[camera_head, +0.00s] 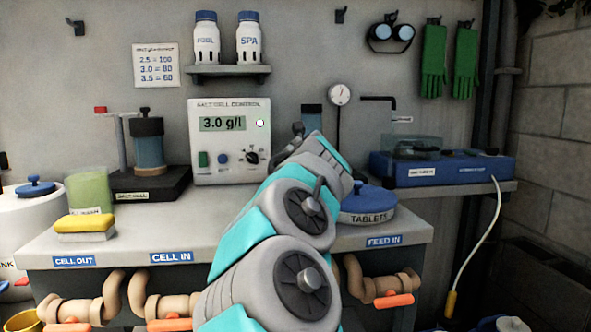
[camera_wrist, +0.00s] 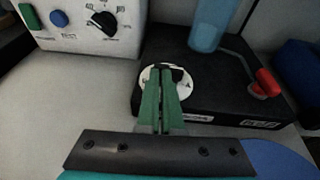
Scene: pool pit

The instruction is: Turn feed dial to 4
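In the wrist view the feed dial (camera_wrist: 146,79) is a white round plate with dark marks and a black knob (camera_wrist: 176,70), on top of a black base. My gripper (camera_wrist: 163,72) reaches over its near side. Its two green fingers lie close together with only a thin dark gap, and their tips are at the knob. I cannot tell whether they grip it. The fingers cover the near part of the dial, and its numbers are too small to read. In the head view my arm hides the dial and the gripper.
The black base (camera_wrist: 225,98) carries a blue cylinder (camera_wrist: 208,28) and a red-handled lever (camera_wrist: 265,84). The white salt cell control box (camera_head: 229,168) reads 3.0 g/l and stands left of it. A blue-lidded tablets tub (camera_head: 367,204) is at the right.

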